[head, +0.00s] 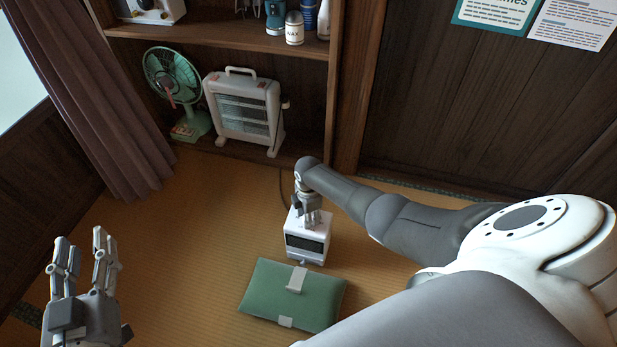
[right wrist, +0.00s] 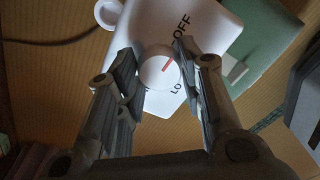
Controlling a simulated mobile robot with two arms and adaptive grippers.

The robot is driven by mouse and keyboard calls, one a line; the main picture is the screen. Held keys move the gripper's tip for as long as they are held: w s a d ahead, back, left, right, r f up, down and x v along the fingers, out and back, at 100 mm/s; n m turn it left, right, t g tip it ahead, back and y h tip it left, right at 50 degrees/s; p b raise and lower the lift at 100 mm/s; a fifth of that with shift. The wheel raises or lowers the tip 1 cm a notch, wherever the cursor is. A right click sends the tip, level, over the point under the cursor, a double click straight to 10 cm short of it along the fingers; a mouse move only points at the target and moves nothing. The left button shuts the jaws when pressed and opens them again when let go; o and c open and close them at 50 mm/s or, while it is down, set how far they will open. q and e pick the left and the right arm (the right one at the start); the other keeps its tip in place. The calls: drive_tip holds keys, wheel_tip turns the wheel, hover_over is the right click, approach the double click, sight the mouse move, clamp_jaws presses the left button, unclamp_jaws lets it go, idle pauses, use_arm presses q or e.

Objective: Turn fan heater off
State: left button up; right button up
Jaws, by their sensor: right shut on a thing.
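The fan heater is a small white box with a dark front grille (head: 305,244), standing on the tatami. In the right wrist view its white top (right wrist: 205,25) carries a round white knob (right wrist: 156,70) with a red line. The line points between the "OFF" and "LO" labels, nearer "OFF". My right gripper (head: 312,217) reaches down onto the heater's top. In the right wrist view its fingers (right wrist: 155,62) are shut on the knob, one on each side. My left gripper (head: 83,238) is open and empty at the lower left, away from the heater.
A green cushion with grey straps (head: 264,291) lies just in front of the heater. A green fan (head: 176,77) and a white panel heater (head: 243,107) stand in the wooden shelf behind. A dark cord (head: 282,190) runs behind the heater. Tatami left of it is clear.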

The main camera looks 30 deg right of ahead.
drive_tip(key=shift+n, duration=0.5)
drive_tip(key=shift+d, duration=0.1)
drive_tip(key=o, duration=1)
drive_tip(key=shift+o, duration=0.2)
drive_tip(key=shift+r, duration=0.1)
wheel_tip(320, 180, up, 12)
idle(0.5)
